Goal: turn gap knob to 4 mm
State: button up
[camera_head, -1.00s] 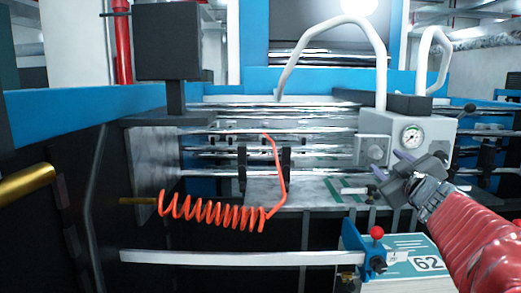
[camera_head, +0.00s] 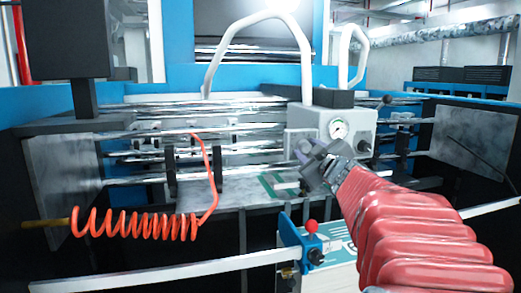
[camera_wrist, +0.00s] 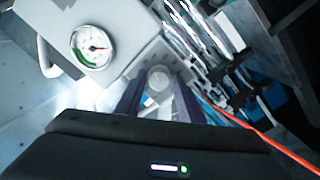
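A round pale knob (camera_wrist: 158,76) on a square plate shows between my fingertips in the wrist view. I cannot tell whether the fingers touch it. No scale or setting on it is readable. In the head view the plate is on the left of the grey gauge box (camera_head: 363,122), and my gripper (camera_head: 303,150) covers part of the knob's area. My gripper also shows in the wrist view (camera_wrist: 157,92), its two dark fingers apart, pointing at the knob. A round dial gauge (camera_head: 338,129) is on the box front; it also shows in the wrist view (camera_wrist: 92,47).
A coiled orange hose (camera_head: 135,224) hangs at the left. Shiny rollers (camera_head: 150,133) run behind it. A red ball lever (camera_head: 311,227) on a blue bracket stands below my arm. White hoses (camera_head: 212,62) arch above the box.

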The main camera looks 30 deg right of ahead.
jog(key=c, duration=0.7)
jog(key=shift+c, duration=0.2)
jog(key=shift+f+m, duration=0.1)
jog(key=shift+m, duration=0.3)
jog(key=o, duration=1.1)
jog(key=shift+c, duration=0.2)
jog(key=shift+s, duration=0.1)
